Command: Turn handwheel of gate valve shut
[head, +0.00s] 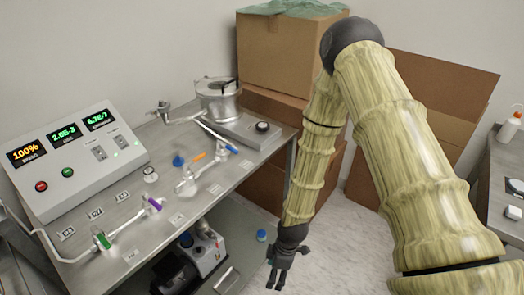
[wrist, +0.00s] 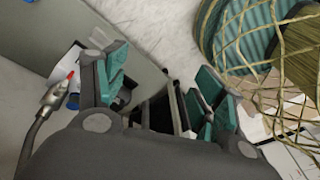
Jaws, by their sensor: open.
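A round black knob or handwheel (head: 262,127) sits on a flat grey metal body (head: 238,130) beside the steel chamber (head: 219,101). A blue round handle (head: 178,161) stands on the bench's pipework; I cannot tell for certain which of the two is the gate valve's handwheel. My gripper (head: 280,266) hangs low in front of the bench's right end, below the bench top and apart from both. In the wrist view my gripper (wrist: 160,92) has its teal-padded fingers spread, with nothing held between them. No handwheel is clearly seen there.
The metal bench (head: 225,184) carries a control box (head: 75,160) and small coloured valve handles. A pump (head: 205,250) stands beneath. Cardboard boxes (head: 280,55) fill the back.

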